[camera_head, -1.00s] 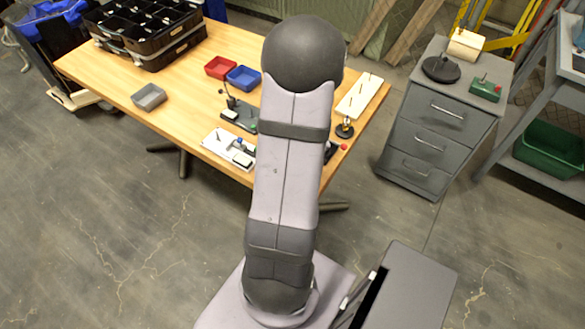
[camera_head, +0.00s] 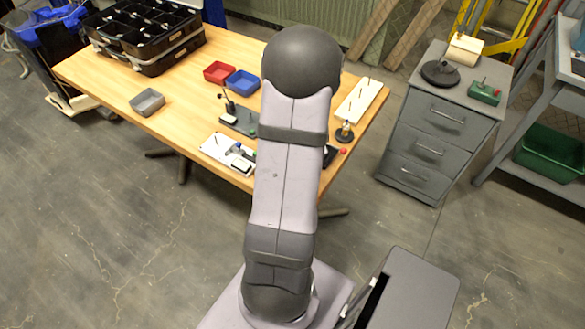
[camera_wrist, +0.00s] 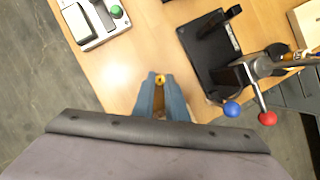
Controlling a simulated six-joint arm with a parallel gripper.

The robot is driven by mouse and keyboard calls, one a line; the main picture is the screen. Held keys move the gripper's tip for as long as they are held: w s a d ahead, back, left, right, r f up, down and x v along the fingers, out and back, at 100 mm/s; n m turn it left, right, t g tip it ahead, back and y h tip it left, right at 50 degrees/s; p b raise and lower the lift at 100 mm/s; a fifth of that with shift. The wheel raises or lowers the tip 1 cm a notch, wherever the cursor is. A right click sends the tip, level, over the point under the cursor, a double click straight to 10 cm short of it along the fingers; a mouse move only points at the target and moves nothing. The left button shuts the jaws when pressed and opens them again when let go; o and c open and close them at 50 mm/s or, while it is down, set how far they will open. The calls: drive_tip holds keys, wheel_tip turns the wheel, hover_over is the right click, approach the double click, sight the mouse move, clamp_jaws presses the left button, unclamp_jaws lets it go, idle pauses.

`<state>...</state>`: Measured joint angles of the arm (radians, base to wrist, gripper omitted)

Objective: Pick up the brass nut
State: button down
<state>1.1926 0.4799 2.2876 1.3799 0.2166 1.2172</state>
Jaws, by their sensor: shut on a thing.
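The brass nut (camera_wrist: 160,79) is small and yellow. It shows in the wrist view between the tips of my gripper (camera_wrist: 160,80). My gripper is shut on it, over the wooden table. I cannot tell how high it is above the tabletop. In the head view the nut and my gripper are hidden behind my arm.
In the wrist view a black fixture (camera_wrist: 209,55) with blue and red knobs stands to the right, and a white board (camera_wrist: 100,22) with a green button lies at upper left. Red (camera_head: 219,72) and blue (camera_head: 243,80) bins, a grey bin (camera_head: 147,102) and black organisers (camera_head: 150,66) occupy the table (camera_head: 185,125).

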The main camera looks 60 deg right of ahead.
wheel_tip(320, 180, up, 10)
drive_tip(key=p, duration=0.7)
drive_tip(key=shift+p, duration=0.35)
